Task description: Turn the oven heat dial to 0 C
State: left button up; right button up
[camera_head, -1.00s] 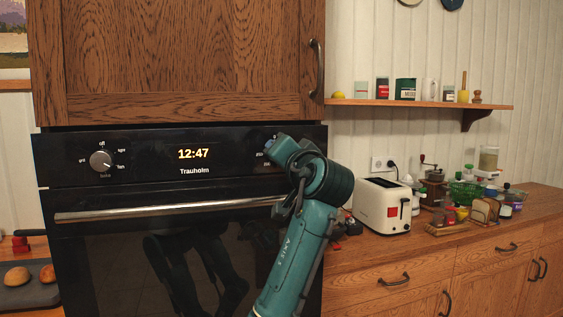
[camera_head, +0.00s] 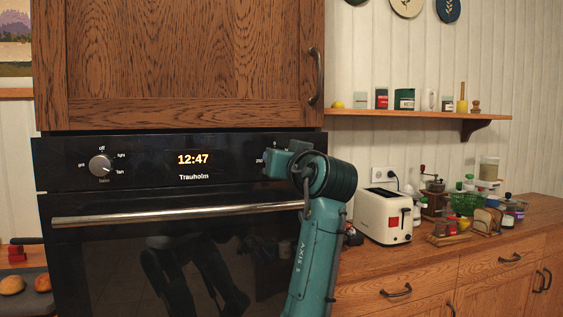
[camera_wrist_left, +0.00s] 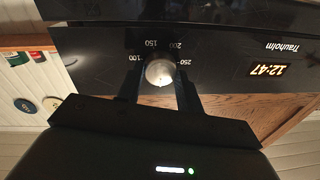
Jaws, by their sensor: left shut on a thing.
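The oven heat dial (camera_wrist_left: 159,72) is a round silver knob on the black control panel, with the marks 100, 150, 200 and 250 around it in the left wrist view. My left gripper (camera_wrist_left: 159,88) is shut on it, one dark finger on each side. In the head view the left gripper (camera_head: 277,162) is at the right end of the oven panel and hides this dial; only a small mark shows beside it. I cannot make out the dial's pointer or a 0 mark. My right gripper is not in view.
A mode dial (camera_head: 100,165) is on the panel's left, beside the clock display (camera_head: 193,158) reading 12:47. The oven handle (camera_head: 180,213) runs below. A wooden cabinet (camera_head: 180,60) is above. A toaster (camera_head: 383,215) and several jars stand on the right counter.

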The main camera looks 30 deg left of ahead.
pick_arm(q)
jog(key=shift+f, duration=0.15)
jog(key=o, duration=1)
jog(key=shift+d, duration=0.1)
jog(key=b+v, duration=0.2)
jog(key=v, duration=1.1)
